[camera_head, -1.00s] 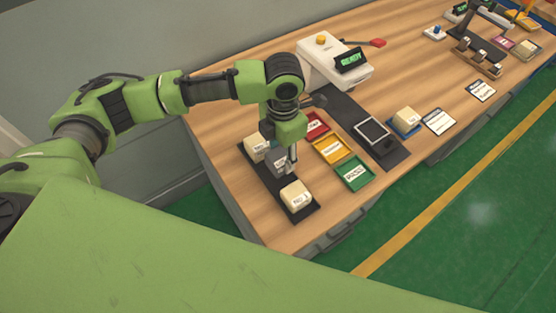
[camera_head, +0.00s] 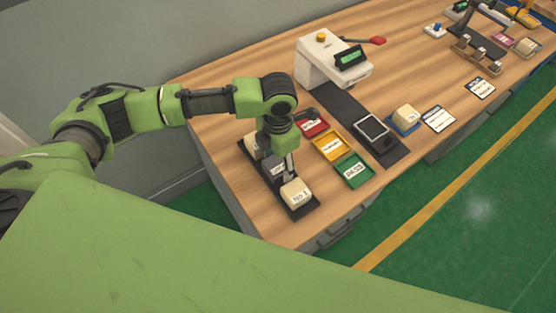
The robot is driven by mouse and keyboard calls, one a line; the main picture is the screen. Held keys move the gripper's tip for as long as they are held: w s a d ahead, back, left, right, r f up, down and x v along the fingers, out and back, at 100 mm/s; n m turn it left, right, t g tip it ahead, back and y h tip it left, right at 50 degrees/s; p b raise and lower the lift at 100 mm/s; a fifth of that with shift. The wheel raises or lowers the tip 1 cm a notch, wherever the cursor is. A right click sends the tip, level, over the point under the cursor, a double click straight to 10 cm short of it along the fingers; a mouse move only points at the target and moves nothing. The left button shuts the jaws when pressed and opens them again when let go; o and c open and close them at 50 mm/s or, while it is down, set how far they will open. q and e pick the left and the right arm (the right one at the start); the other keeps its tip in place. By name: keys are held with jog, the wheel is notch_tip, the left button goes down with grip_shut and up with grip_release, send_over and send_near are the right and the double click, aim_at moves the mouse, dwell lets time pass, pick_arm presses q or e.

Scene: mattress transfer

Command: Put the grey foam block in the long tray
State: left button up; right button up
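The long tray (camera_head: 305,212) is black and lies near the table's left front corner. A grey block (camera_head: 272,166) with a pale label is at its middle, between two cream blocks, one at the back (camera_head: 250,146) and one at the front marked NO.1 (camera_head: 295,193). My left gripper (camera_head: 288,174) points down over the tray, close against the grey block's right side. Its fingers are small and partly hidden, so I cannot tell whether they grip the block or whether the block touches the tray floor. My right gripper is out of view.
Red (camera_head: 314,127), yellow (camera_head: 331,146) and green (camera_head: 354,170) labelled trays lie just right of my gripper. A white machine (camera_head: 320,60) with a display stands behind. A black strip holds a grey-topped plate (camera_head: 371,129). A cream block (camera_head: 405,117) sits in a blue tray.

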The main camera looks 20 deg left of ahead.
aim_at(278, 163)
pick_arm(q)
notch_tip(278, 163, up, 12)
jog(key=b, duration=0.1)
jog(key=shift+r, duration=0.2)
dwell(0.3)
jog(key=shift+s+f, duration=0.1)
dwell(0.4)
